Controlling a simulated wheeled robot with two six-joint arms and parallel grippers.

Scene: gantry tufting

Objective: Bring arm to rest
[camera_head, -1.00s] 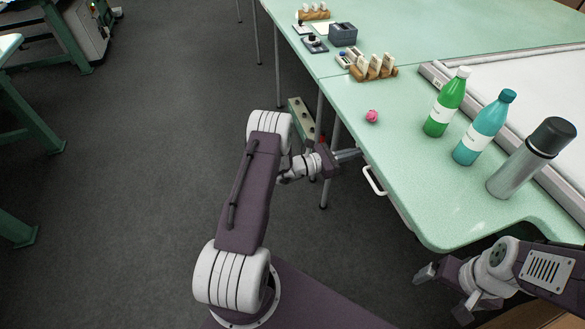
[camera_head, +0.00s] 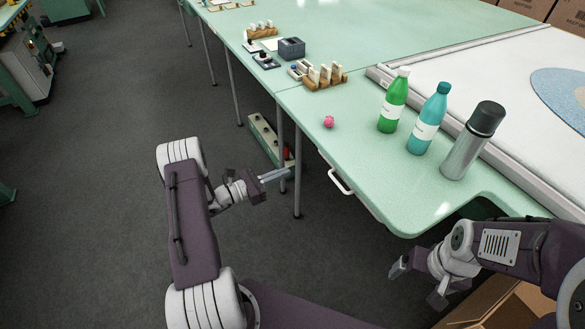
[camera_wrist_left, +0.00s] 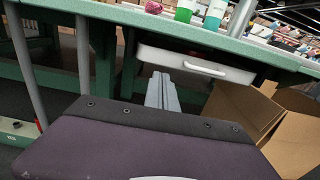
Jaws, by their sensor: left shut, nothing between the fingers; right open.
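My left gripper (camera_head: 275,174) is shut and empty. It is in the open space left of the green table, below the height of its top and apart from it. In the left wrist view its fingers (camera_wrist_left: 161,92) lie together, with the table's drawer (camera_wrist_left: 195,62) beyond them. My right gripper (camera_head: 418,280) is open and empty, below the table's near corner at the lower right of the head view.
The green table (camera_head: 290,100) carries a pink ball (camera_head: 328,121), a green bottle (camera_head: 393,100), a teal bottle (camera_head: 428,118) and a grey flask (camera_head: 473,140) near its edge. A white drawer handle (camera_head: 340,181) juts out. A cardboard box (camera_head: 495,305) stands below right.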

